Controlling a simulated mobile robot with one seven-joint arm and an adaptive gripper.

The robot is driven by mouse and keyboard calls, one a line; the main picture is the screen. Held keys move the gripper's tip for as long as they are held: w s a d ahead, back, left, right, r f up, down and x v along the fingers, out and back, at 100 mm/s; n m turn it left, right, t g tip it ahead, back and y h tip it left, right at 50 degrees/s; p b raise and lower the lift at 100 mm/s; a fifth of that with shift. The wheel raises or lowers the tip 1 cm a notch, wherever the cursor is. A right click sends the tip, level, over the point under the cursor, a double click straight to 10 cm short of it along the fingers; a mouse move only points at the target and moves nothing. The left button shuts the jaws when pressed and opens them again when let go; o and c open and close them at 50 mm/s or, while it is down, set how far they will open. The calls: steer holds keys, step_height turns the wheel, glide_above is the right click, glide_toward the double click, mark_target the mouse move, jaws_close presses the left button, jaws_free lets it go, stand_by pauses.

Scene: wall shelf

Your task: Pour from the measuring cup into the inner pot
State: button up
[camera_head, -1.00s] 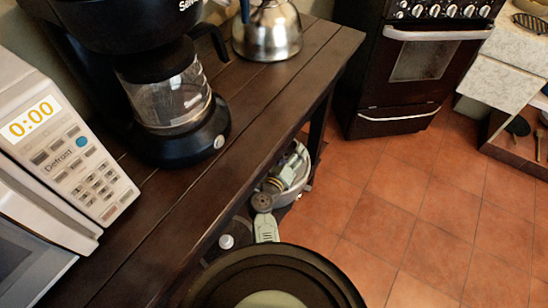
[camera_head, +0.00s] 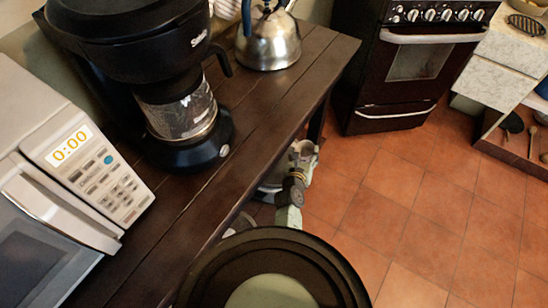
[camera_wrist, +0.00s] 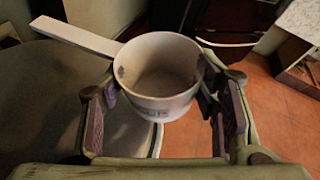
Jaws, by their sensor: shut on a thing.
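The measuring cup (camera_wrist: 158,105) is a small white cup with a long flat handle pointing to the upper left in the wrist view. My gripper (camera_wrist: 160,106) is shut on it, one finger on each side. Its inside looks pale, and I cannot tell how much it holds. A wide grey round vessel (camera_wrist: 55,95) with a light rim, apparently the inner pot, lies below and left of the cup. The cup overlaps its right edge in this view. In the head view my gripper (camera_head: 302,156) is low beside the table, and the cup is hard to make out there.
A dark wooden table (camera_head: 262,125) carries a microwave (camera_head: 75,170), a black coffee maker (camera_head: 180,130) and a steel kettle (camera_head: 268,42). A dark stove (camera_head: 405,70) stands behind. The tiled floor (camera_head: 430,215) to the right is clear.

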steer(key=shift+d+f+m+y, duration=0.35)
steer(key=shift+d+m+y, duration=0.25)
steer(key=shift+d+m, duration=0.15)
steer(key=shift+s+f, duration=0.2)
steer(key=shift+f, duration=0.05)
steer(key=shift+d+g, duration=0.15)
steer(key=shift+g, duration=0.15)
steer(key=shift+w+d+r+m, duration=0.15)
steer(key=shift+d+m, duration=0.1)
steer(key=shift+m, duration=0.1)
stand_by(0.4)
